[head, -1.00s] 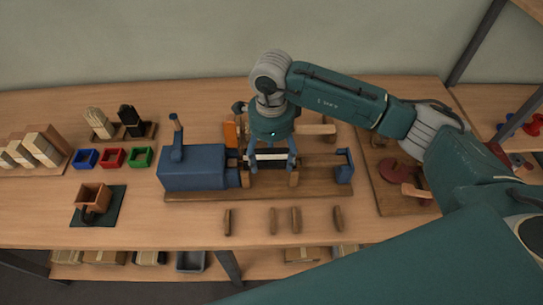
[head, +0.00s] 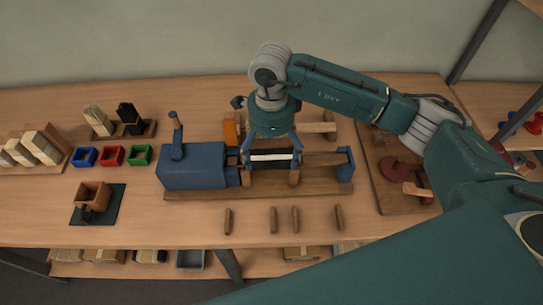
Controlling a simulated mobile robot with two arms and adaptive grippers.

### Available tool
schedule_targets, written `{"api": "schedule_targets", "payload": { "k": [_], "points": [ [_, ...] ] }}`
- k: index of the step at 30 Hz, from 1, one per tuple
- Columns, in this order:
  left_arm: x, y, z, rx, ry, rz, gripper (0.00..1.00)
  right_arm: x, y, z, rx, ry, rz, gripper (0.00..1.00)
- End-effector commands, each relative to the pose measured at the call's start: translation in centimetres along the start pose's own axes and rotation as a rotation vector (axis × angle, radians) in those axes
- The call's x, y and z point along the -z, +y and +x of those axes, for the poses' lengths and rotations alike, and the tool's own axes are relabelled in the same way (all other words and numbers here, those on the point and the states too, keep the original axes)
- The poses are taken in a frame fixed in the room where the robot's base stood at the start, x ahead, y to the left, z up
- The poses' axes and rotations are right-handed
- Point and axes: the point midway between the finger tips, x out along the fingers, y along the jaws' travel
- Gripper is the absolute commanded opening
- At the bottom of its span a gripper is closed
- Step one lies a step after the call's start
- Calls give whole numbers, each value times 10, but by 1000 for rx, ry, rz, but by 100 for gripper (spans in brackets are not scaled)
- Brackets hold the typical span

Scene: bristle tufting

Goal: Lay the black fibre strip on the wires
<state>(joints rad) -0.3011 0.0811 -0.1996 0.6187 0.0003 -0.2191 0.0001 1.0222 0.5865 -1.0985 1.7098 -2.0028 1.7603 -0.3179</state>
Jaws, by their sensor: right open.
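The machine has a blue block (head: 193,167) at its left end and a small blue end post (head: 345,165) at its right, on a wooden base (head: 230,194). A narrow strip, pale on top with dark edges (head: 270,156), lies across the middle of the machine; the wires are too small to make out. My right gripper (head: 271,158) is over it from above, its blue fingers open and spread to either end of the strip. Black fibre (head: 127,113) also stands in a holder at the back left, beside a pale bundle (head: 97,118). My left gripper is not in view.
Blue (head: 85,157), red (head: 112,156) and green (head: 139,155) trays sit on the left. Several short wooden pegs (head: 274,219) lie along the front. A board with a dark red disc (head: 387,167) lies on the right, beneath my arm.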

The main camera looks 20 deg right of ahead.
Motion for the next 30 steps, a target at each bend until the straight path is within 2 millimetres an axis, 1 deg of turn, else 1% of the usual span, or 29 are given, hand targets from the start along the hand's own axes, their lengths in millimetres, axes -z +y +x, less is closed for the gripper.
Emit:
{"api": "schedule_targets", "payload": {
  "k": [1,9,12,15,20,30],
  "points": [
    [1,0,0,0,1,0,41,0,-1,-11,3,-1,-1,92],
    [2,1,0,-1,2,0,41,0,0,-69,2,0,-1,92],
    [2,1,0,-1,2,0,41,0,1,-84,0,1,-2,92],
    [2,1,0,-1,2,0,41,-1,1,-95,-2,0,-2,92],
    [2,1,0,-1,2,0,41,0,2,-102,-3,2,-1,92],
    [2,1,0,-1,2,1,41,0,2,-102,-4,2,-1,92]
  ]
}}
